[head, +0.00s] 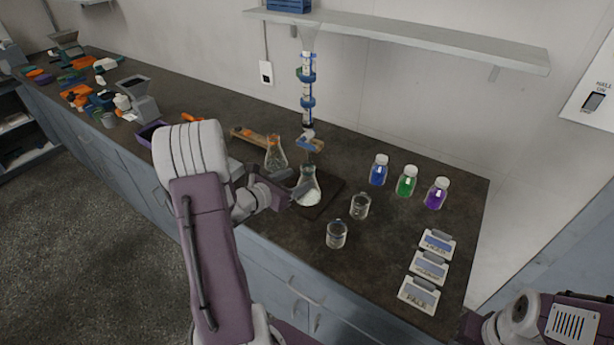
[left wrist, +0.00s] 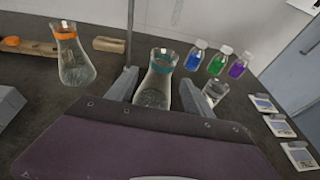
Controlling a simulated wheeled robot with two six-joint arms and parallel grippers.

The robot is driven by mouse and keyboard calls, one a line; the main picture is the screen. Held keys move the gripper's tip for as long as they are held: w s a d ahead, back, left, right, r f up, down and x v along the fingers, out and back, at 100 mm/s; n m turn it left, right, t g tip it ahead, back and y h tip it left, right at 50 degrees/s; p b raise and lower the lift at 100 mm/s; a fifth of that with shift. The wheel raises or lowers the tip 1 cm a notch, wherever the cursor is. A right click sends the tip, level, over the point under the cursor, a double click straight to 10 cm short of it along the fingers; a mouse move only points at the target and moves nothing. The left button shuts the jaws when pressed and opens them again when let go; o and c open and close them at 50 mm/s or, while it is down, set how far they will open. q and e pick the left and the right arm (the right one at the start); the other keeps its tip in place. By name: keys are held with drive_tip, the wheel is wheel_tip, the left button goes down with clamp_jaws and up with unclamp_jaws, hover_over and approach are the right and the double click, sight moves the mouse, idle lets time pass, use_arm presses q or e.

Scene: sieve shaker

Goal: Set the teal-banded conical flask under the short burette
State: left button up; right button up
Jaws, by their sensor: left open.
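The teal-banded conical flask (head: 309,190) stands upright on or beside a dark base plate (head: 330,190); its teal band (left wrist: 164,56) shows in the left wrist view. My left gripper (head: 292,192) is open, with one finger on each side of the flask in the left wrist view (left wrist: 156,88); I cannot tell whether they touch it. One burette (head: 307,88), in blue clamps, rises upright behind the flask; whether it is the short one I cannot tell. An orange-banded flask (head: 275,157) stands behind and left, also in the left wrist view (left wrist: 73,56). My right gripper is out of view.
Two beakers (head: 360,206) (head: 337,235) stand right of the flask. Blue (head: 378,172), green (head: 406,182) and purple (head: 437,194) bottles stand farther right, with label holders (head: 429,267) in front. A wooden block (head: 250,137) lies behind the orange-banded flask. A shelf (head: 400,40) hangs above.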

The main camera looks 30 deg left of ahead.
use_arm(q)
drive_tip(key=v, duration=0.4)
drive_tip(key=shift+s+r, duration=0.15)
drive_tip(key=shift+s, duration=0.2)
